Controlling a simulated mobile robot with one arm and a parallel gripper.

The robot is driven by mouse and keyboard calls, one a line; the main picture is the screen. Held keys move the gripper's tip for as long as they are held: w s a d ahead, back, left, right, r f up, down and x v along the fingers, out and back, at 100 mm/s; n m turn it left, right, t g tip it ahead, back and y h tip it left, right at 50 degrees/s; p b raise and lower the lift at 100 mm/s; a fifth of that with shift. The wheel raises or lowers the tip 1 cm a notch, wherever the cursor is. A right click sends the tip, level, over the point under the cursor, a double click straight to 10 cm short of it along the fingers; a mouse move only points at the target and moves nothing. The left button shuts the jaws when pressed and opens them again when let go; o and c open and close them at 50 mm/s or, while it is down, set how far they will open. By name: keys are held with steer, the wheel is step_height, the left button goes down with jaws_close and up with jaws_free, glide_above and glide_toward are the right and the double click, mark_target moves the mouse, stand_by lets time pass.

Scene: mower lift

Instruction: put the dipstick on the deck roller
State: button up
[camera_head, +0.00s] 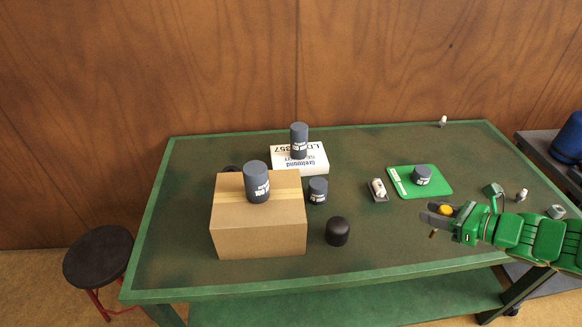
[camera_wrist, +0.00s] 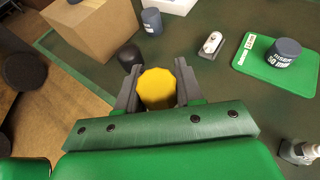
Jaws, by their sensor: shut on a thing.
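The dipstick has a yellow, many-sided head (camera_head: 446,210) and sits between the fingers of my gripper (camera_head: 436,212). A thin brownish tip shows below the fingers in the head view. In the wrist view the yellow head (camera_wrist: 157,89) fills the gap between the two dark fingers, and its rod is hidden. My gripper is shut on it, above the right part of the table. A black, round-topped cylinder (camera_head: 337,231), which may be the deck roller, stands near the front edge, left of my gripper. It also shows in the wrist view (camera_wrist: 130,57), beyond the left finger.
A cardboard box (camera_head: 258,229) bears a grey cylinder (camera_head: 256,182). A white box (camera_head: 315,160) bears another. A third grey cylinder (camera_head: 318,190) stands between. A green mat (camera_head: 436,186) holds a short grey cylinder (camera_head: 422,175). A small white part (camera_head: 378,188) lies left of the mat.

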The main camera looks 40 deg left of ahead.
steer(key=w+a+n+g, duration=0.1)
steer(key=w+a, duration=0.3)
steer(key=a, duration=1.1)
steer(key=w+a+n+g, duration=0.1)
steer(key=w+a+g, duration=0.15)
steer(key=a, duration=1.25)
steer(key=s+a+r+n+g, duration=0.1)
steer(key=s+a, duration=0.5)
steer(key=a, duration=0.5)
steer(key=s+a+r+n+g+h, duration=0.1)
steer(key=s+a+r+n, duration=0.1)
steer(key=s+a, duration=0.65)
steer(key=s+a+r+n+g, duration=0.1)
steer(key=s+a, duration=0.3)
steer(key=a, duration=0.9)
steer(key=shift+s+d+f, duration=0.1)
steer(key=shift+f, duration=2.25)
steer(key=shift+s+d+f, duration=0.1)
steer(key=shift+f, duration=2.2)
steer(key=shift+f, duration=0.1)
steer(key=o, duration=1)
